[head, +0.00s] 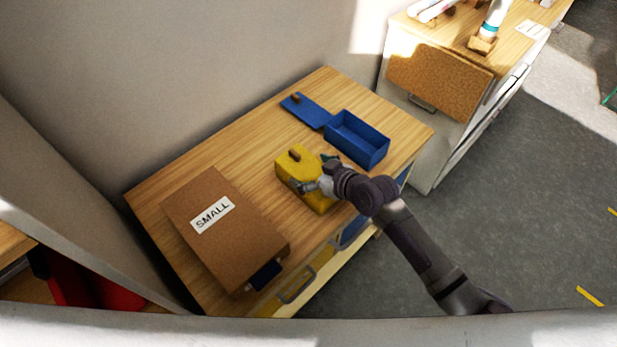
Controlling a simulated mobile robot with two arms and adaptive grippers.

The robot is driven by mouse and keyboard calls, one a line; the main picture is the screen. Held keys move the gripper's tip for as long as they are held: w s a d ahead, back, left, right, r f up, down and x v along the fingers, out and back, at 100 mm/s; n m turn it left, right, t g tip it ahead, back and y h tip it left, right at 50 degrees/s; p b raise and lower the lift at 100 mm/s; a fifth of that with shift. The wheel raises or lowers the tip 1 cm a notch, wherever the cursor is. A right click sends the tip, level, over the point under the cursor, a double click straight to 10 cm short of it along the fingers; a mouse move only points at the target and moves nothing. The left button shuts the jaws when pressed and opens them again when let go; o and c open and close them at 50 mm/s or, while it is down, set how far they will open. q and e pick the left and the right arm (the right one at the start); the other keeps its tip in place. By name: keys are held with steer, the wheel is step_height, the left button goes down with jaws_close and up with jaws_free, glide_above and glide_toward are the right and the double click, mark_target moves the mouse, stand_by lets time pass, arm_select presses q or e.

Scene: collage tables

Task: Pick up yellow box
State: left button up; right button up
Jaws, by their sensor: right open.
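The yellow box (289,166) sits on the wooden table (340,92), near its middle, with a small brown handle on its top. My right gripper (312,175) reaches in from the lower right and is open at the right side of the yellow box. Its fingers overlap the box in the head view. I cannot tell whether they touch it. The gripper and wrist hide part of the box's right side. My left gripper does not show.
An open blue box (358,140) stands just behind the gripper, with its blue lid (306,110) lying beside it. A brown box labelled SMALL (225,225) fills the table's left part. A second cabinet (405,150) stands at the upper right. Grey floor lies open to the right.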

steer(key=shift+w+a+f, duration=0.2)
steer(key=shift+a, duration=0.05)
steer(key=shift+d, duration=0.1)
steer(key=shift+c, duration=0.3)
steer(key=shift+r, duration=0.1)
steer(key=c, duration=1.2)
steer(key=shift+c, duration=0.2)
